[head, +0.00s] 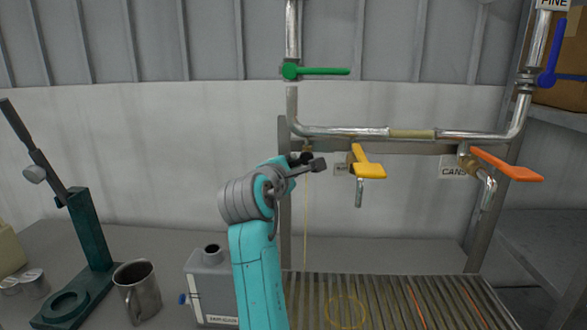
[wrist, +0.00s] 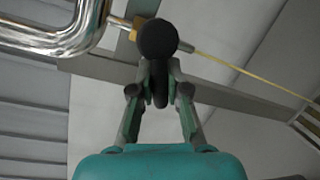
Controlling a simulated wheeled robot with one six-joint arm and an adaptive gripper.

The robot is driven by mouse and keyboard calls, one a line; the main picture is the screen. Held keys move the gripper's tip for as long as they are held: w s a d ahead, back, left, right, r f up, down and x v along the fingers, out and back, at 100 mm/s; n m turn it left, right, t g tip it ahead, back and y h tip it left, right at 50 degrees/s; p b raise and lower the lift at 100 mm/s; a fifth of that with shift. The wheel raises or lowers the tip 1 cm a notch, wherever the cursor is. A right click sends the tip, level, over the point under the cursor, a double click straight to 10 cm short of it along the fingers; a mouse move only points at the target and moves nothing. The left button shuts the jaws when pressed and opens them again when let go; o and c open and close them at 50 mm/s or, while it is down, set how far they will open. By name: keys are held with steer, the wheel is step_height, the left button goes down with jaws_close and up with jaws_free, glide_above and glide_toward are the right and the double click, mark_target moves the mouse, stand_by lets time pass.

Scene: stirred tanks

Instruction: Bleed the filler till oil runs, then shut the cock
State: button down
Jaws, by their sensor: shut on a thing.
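The bleed cock, with a brass body (head: 307,149) and a dark round knob (wrist: 157,40), sits at the left end of the steel rail below the pipe. My gripper (head: 312,166) is shut on the knob's dark lower part; in the wrist view my gripper (wrist: 160,82) has a finger on each side of it. A thin amber thread of oil (head: 305,225) runs from the cock straight down to the slatted grate (head: 400,290). It also shows in the wrist view as a yellow line of oil (wrist: 250,78) leaving a short grey spout. The knob's exact turn is unclear.
A yellow-handled valve (head: 368,169) and an orange-handled valve (head: 508,167) project to the right of my gripper. Green (head: 322,71) and blue (head: 550,70) handles are higher up. A grey can (head: 208,285), a metal mug (head: 138,290) and a dark green press (head: 92,235) stand left.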

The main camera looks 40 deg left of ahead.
steer(key=m, duration=0.1)
steer(key=r+m+g, duration=0.1)
steer(key=m, duration=0.2)
steer(key=shift+s+a+r+y, duration=0.15)
steer(key=shift+r+y, duration=0.1)
steer(key=shift+y, duration=0.15)
stand_by(0.4)
steer(key=c, duration=1.1)
jaws_free()
steer(key=shift+c, duration=0.2)
steer(key=v, duration=1.2)
steer(key=shift+r, duration=0.25)
